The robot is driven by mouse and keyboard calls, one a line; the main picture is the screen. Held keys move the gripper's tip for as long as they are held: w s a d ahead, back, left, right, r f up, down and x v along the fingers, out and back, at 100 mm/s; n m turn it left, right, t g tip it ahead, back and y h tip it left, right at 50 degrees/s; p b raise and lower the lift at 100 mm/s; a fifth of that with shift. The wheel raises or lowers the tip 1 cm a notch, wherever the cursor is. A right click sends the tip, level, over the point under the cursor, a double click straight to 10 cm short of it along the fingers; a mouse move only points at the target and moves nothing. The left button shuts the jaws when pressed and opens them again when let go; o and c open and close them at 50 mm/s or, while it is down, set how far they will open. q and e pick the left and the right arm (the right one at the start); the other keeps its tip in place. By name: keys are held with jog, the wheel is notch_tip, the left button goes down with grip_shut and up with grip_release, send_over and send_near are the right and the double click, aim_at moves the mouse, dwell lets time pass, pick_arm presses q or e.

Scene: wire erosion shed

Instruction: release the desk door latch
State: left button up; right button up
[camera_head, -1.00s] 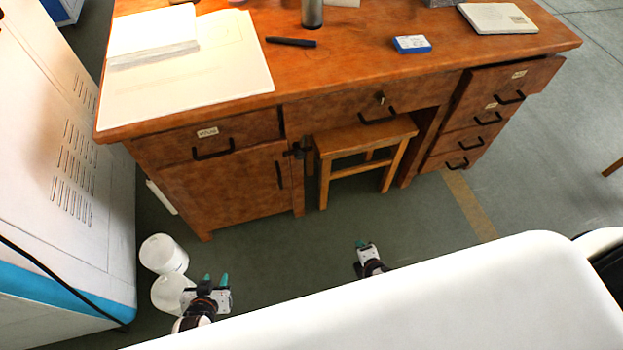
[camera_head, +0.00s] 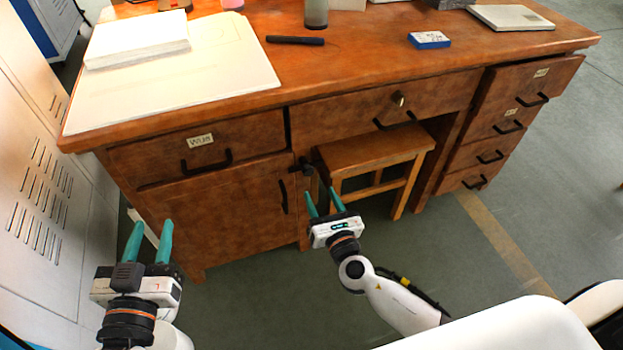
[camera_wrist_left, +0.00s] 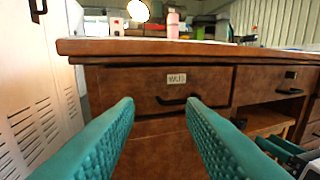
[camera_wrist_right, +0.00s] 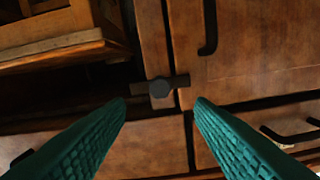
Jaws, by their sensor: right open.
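The desk door latch (camera_head: 304,166) is a small dark turn piece at the upper right edge of the desk's left door (camera_head: 235,215). In the right wrist view the latch (camera_wrist_right: 160,88) is a bar with a round knob, lying across the gap between door and frame. My right gripper (camera_head: 323,201) is open and empty just below and in front of the latch, which lies ahead between its fingertips, apart from them. My left gripper (camera_head: 152,240) is open and empty in front of the desk's left end; the left wrist view shows the labelled drawer (camera_wrist_left: 180,90) ahead.
A wooden stool (camera_head: 375,155) stands under the desk, right of the latch. The door's dark handle (camera_head: 283,197) is left of the latch. A white cabinet (camera_head: 45,190) stands close on the left. Papers (camera_head: 190,75) and a blue box (camera_head: 429,40) lie on the desktop.

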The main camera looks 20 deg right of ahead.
aim_at(309, 173)
jog(key=w, duration=0.6)
jog(key=shift+a, duration=0.15)
pick_arm(q)
jog(key=shift+d+r+t+h+b, duration=0.2)
jog(key=shift+r+t+h+b, duration=0.15)
jog(key=shift+r+t, duration=0.65)
pick_arm(e)
jog(key=shift+w, duration=0.6)
pick_arm(q)
jog(key=shift+r, duration=0.15)
